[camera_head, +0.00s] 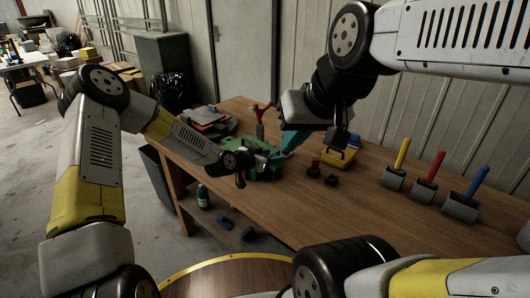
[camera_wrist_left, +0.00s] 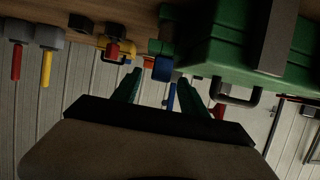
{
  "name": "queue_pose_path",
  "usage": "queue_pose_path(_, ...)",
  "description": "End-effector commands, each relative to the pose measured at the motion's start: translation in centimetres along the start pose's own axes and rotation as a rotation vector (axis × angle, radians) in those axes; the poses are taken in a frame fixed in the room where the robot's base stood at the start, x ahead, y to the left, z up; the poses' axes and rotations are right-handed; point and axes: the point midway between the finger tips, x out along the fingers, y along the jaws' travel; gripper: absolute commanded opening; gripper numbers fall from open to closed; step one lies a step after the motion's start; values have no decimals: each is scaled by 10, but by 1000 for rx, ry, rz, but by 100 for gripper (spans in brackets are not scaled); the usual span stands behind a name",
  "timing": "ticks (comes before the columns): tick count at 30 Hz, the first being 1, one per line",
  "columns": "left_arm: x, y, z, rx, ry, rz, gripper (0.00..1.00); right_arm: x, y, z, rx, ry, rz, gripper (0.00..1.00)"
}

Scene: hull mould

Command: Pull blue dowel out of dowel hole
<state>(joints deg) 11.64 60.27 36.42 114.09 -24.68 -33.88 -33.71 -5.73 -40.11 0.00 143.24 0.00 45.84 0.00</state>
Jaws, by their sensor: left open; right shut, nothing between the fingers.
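The blue dowel (camera_head: 478,181) stands tilted in a grey block (camera_head: 461,207) at the right end of the table. Both grippers are well to its left. My left gripper (camera_head: 272,154) is open beside the green mould, and its two teal fingers (camera_wrist_left: 160,90) show apart in the left wrist view. A thin blue piece (camera_wrist_left: 171,97) appears between them there; I cannot tell what it is. My right gripper (camera_head: 288,147) is shut and empty, its teal fingers pointing down near the green mould (camera_head: 262,170). The dowel's lower end is hidden in its block.
A yellow dowel (camera_head: 402,153) and a red dowel (camera_head: 434,167) stand in grey blocks left of the blue one. The front right tabletop is clear.

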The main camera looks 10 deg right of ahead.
Motion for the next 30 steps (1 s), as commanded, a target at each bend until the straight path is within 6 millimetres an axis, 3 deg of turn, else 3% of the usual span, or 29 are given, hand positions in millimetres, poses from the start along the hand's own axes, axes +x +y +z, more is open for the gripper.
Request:
queue_pose_path(4, 18, 0, 0, 0, 0, 0, 51, 0, 0, 0, 0, 0, 0, 0)
queue_pose_path(12, 22, 0, 0, 0, -1, 0, 51, 0, 0, 0, 0, 0, 0, 0)
queue_pose_path(20, 21, 0, 0, 0, -1, 0, 2, 0, 0, 0, 0, 0, 0, 0)
queue_pose_path(30, 20, 0, -3, 1, 0, 0, 0, 0, 0, 0, 0, 0, 0, 0)
